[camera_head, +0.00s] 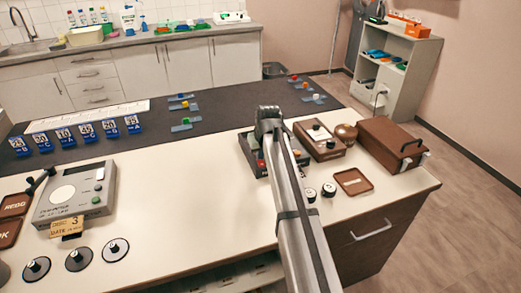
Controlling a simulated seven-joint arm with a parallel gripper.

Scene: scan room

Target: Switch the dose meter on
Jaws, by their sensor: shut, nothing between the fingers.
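A grey metered box (76,195) with a round white face, a small green button and a dark lever at its left stands on the left of the white counter. Its lettering is too small to read. A dark box (251,143) with red and green buttons stands near the middle, partly hidden by my arm. A brown box (321,139) with small controls on top is just to its right. I cannot tell for certain which is the dose meter. My gripper (268,126) is shut and empty, over or beside the dark box; its fingertips are hard to see.
Black knobs on round plates (75,259) line the front left. A yellow tag (66,227) lies by the grey box. Blue number cards (80,132) stand along the dark mat (225,108). A brown case (392,144) and small tray (353,181) are at right. The counter's middle left is clear.

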